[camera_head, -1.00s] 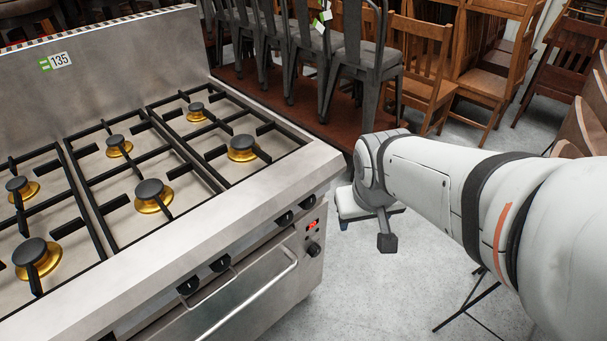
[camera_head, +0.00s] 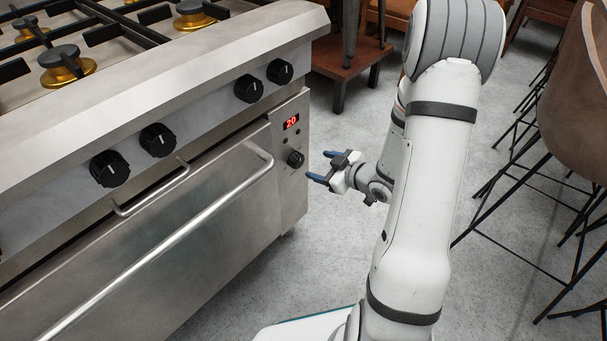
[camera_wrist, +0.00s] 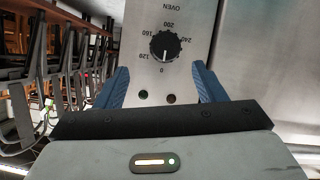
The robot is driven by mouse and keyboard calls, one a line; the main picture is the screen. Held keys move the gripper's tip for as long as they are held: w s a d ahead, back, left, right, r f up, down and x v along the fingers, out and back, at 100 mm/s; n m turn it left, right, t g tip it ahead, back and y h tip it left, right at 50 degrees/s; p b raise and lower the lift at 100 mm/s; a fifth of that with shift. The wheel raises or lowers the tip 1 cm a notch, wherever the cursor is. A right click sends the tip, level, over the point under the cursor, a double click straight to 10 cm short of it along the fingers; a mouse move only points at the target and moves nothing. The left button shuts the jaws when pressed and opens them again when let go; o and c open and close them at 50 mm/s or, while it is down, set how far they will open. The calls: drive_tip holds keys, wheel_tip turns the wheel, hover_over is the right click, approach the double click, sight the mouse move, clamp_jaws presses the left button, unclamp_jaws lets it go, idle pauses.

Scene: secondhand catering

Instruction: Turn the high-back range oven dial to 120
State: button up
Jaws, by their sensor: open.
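The high-back range (camera_head: 60,170) has a small black oven dial (camera_head: 295,159) on the right of its front, below a red display (camera_head: 291,121) reading 20.
Several larger black burner knobs (camera_head: 248,89) line the front above the oven. A long door handle (camera_head: 190,230) sticks out left of the dial panel. Brown chairs (camera_head: 580,110) with thin black legs stand at the right. Grey floor (camera_head: 250,300) is clear in front of the range.

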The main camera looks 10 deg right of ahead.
sight(301, 161)
drive_tip(key=b+x, duration=0.2)
drive_tip(key=x, duration=0.6)
drive_tip(key=shift+s+a+f+b, duration=0.15)
drive_tip(key=shift+s+a+b, duration=0.05)
drive_tip(key=shift+b, duration=0.2)
drive_tip(key=shift+c, duration=0.2)
drive_tip(key=c, duration=0.9)
drive_tip(key=shift+d, duration=0.25)
drive_tip(key=shift+a+p, duration=0.1)
drive_tip(key=shift+p, duration=0.2)
